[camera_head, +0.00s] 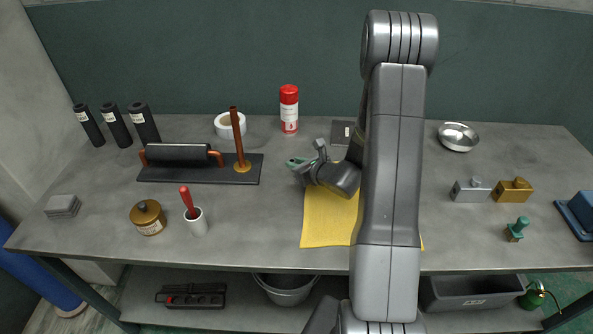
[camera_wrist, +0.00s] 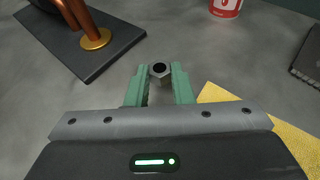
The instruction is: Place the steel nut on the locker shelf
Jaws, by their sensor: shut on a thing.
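The steel nut (camera_wrist: 160,69) is a small grey hex nut with a dark hole, between the tips of my green gripper fingers in the wrist view. My gripper (camera_wrist: 160,80) is shut on it, above the grey tabletop. In the head view my gripper (camera_head: 294,163) is above the middle of the table, just beyond the yellow cloth's far left corner; the nut is too small to make out there. I see no locker shelf that I can identify in either view.
A black plate (camera_head: 200,176) with a copper pipe (camera_head: 237,135) stands left of my gripper. A red can (camera_head: 289,110) stands behind. A yellow cloth (camera_head: 325,222) lies in front. Brass and silver blocks (camera_head: 471,190) are at the right.

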